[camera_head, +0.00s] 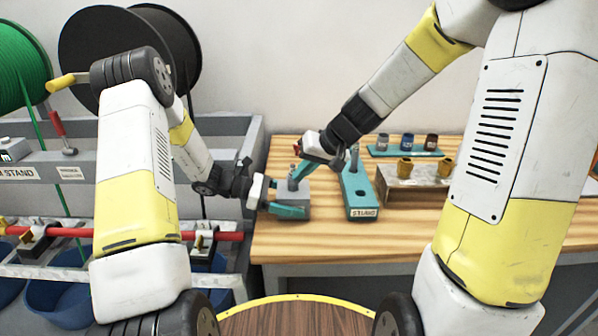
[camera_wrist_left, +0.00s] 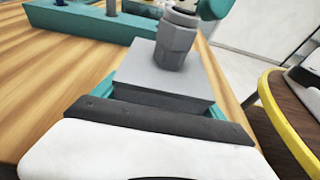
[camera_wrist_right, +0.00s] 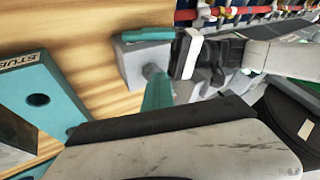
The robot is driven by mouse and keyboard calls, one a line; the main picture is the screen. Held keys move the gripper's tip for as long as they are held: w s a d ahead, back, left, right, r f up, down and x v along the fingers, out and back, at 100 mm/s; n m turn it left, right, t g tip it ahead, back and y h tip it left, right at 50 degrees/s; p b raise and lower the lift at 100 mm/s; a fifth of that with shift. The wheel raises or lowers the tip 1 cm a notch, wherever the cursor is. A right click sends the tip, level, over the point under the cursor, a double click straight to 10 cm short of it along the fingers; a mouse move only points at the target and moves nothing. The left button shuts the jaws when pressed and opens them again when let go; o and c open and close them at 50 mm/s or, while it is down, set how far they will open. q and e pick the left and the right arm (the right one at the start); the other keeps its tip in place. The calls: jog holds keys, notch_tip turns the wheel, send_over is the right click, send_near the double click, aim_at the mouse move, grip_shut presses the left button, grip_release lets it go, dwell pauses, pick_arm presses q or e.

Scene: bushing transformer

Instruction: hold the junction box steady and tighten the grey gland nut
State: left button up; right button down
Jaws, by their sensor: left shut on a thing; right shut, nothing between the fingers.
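The grey junction box (camera_head: 293,198) sits near the left edge of the wooden bench; it also shows in the left wrist view (camera_wrist_left: 160,80) and right wrist view (camera_wrist_right: 131,62). My left gripper (camera_head: 287,210), with teal fingers, is shut on the box from the front left. The grey gland nut (camera_wrist_left: 176,42) stands upright on top of the box. My right gripper (camera_head: 299,176) reaches down from the upper right, its teal fingers (camera_wrist_right: 158,92) shut and empty close beside the gland. I cannot tell whether they touch the nut.
A teal block with a label and a hole (camera_head: 358,190) stands just right of the box. A grey rack with a red rod (camera_head: 75,235) adjoins the bench at left.

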pick_arm(q)
jog(key=shift+w, duration=0.1)
pick_arm(e)
jog(key=s+d+f+v, duration=0.1)
jog(key=v, duration=1)
jog(key=shift+s+d+r, duration=0.15)
jog(key=shift+s+d, duration=0.2)
pick_arm(q)
jog(key=o, duration=0.9)
jog(key=v, duration=1)
jog(key=shift+a+r, duration=0.15)
jog(key=shift+a, duration=0.2)
jog(key=s+a+r+m+t+y, duration=0.3)
jog(key=s+r+m+t+y, duration=0.3)
jog(key=s+r+m+y, duration=0.6)
jog(key=s+r+m, duration=0.6)
jog(key=s+r, duration=0.2)
jog(key=s, duration=0.3)
jog(key=shift+r+m, duration=0.3)
pick_arm(e)
jog(key=s+d+r+t+h, duration=0.1)
jog(key=s+d+r+h, duration=0.1)
jog(key=s, duration=0.5)
jog(key=s+d+r+m+t+h, duration=0.1)
jog(key=s+d+r+h, duration=0.1)
jog(key=s+d, duration=0.2)
jog(key=s, duration=0.3)
jog(key=shift+s+r+m, duration=0.15)
jog(key=shift+s+m, duration=0.15)
